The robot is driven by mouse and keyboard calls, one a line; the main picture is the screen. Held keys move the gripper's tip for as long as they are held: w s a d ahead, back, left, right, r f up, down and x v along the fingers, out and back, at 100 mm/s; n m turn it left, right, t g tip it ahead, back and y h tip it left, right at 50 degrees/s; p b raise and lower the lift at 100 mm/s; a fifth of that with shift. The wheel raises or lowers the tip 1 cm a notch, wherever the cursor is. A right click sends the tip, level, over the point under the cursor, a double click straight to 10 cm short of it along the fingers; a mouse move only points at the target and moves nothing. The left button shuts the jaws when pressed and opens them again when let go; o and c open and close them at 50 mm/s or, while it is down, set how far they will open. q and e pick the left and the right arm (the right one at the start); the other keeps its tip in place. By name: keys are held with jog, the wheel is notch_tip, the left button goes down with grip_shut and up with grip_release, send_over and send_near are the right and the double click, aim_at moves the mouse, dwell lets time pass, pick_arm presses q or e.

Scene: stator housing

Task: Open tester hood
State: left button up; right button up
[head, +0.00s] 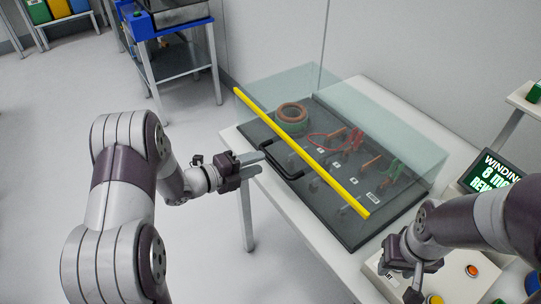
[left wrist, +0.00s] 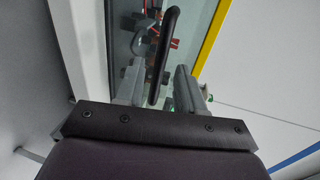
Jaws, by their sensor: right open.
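The tester hood (head: 235,110) is a clear box with a yellow bar (head: 318,165) along its front top edge. It sits down over the dark tester base (head: 347,232). A black bar handle (head: 281,165) stands out from its front. My left gripper (head: 258,158) is at the handle, its fingers pointing at it. In the left wrist view the handle (left wrist: 162,55) lies between the two spread fingers (left wrist: 160,85), with a gap on each side. My right gripper (head: 411,283) is open and empty over the button panel, away from the hood.
A button panel (head: 450,284) and a lit display (head: 492,172) are at the right. A blue-topped stand (head: 178,22) is behind left. Floor left of the table is clear.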

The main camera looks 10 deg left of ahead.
aim_at(269, 160)
pick_arm(q)
jog(key=x, duration=0.4)
jog(key=shift+d, duration=0.35)
pick_arm(e)
jog(key=shift+s+d+r, duration=0.15)
jog(key=shift+r, duration=0.2)
pick_arm(q)
jog(key=shift+w+d+f, duration=0.15)
jog(key=shift+w+d, duration=0.1)
jog(key=shift+w, duration=0.2)
